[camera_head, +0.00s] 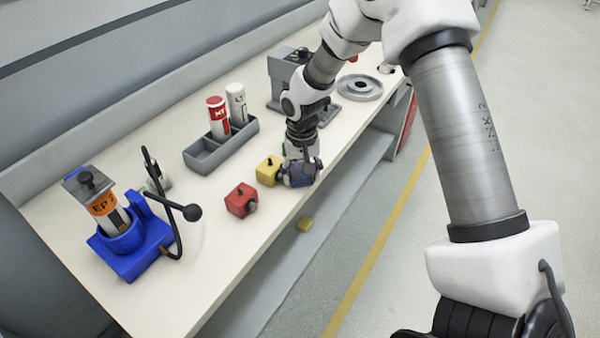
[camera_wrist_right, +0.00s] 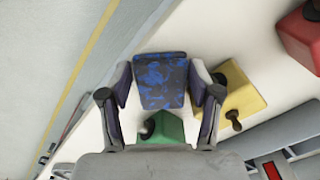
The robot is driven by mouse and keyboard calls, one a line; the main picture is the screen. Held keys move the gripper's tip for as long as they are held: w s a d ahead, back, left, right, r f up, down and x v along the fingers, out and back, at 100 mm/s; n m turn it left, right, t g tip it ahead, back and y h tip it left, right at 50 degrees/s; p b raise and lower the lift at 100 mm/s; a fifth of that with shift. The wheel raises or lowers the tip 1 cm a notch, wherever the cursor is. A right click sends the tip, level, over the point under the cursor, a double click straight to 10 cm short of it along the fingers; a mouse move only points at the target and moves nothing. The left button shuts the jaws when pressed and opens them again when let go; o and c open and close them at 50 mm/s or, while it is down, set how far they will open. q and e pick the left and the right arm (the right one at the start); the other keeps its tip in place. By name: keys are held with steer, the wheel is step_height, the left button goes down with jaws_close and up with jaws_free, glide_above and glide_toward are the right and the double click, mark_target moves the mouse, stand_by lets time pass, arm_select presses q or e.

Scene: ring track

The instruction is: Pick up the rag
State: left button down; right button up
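The rag (camera_wrist_right: 162,80) is a folded, dark-blue patterned cloth lying near the front edge of the white bench. It also shows in the head view (camera_head: 299,175), partly covered by my right gripper (camera_head: 301,170). In the right wrist view, my right gripper (camera_wrist_right: 162,78) points down at the rag with one finger on each side of it. The fingers are spread wide, and I see no clear grip on the cloth. My left gripper is not in view.
A green block (camera_wrist_right: 165,128) and a yellow block (camera_head: 268,171) stand close to the rag. A red block (camera_head: 241,200) is farther left. A grey tray (camera_head: 205,155) with cylinders, a blue holder (camera_head: 130,255) and a grey machine (camera_head: 283,80) stand on the bench (camera_head: 190,290).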

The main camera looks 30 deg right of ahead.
mark_target(304, 178)
steer(key=c, duration=0.4)
steer(key=shift+w+r, duration=0.15)
steer(key=shift+r, duration=0.25)
steer(key=r, duration=0.1)
steer(key=s+r+b, duration=0.1)
steer(key=shift+s+r, duration=0.1)
steer(key=shift+r, duration=0.2)
steer(key=shift+s+d+r+b, duration=0.25)
steer(key=shift+s+d+b, duration=0.25)
steer(key=shift+s, duration=1.95)
steer(key=shift+s+d+r+b, duration=0.3)
steer(key=shift+s+b, duration=0.4)
steer(key=shift+s, duration=1.8)
steer(key=shift+s+d+r+b, duration=0.2)
steer(key=shift+s+d+b, duration=0.3)
steer(key=shift+s, duration=1.95)
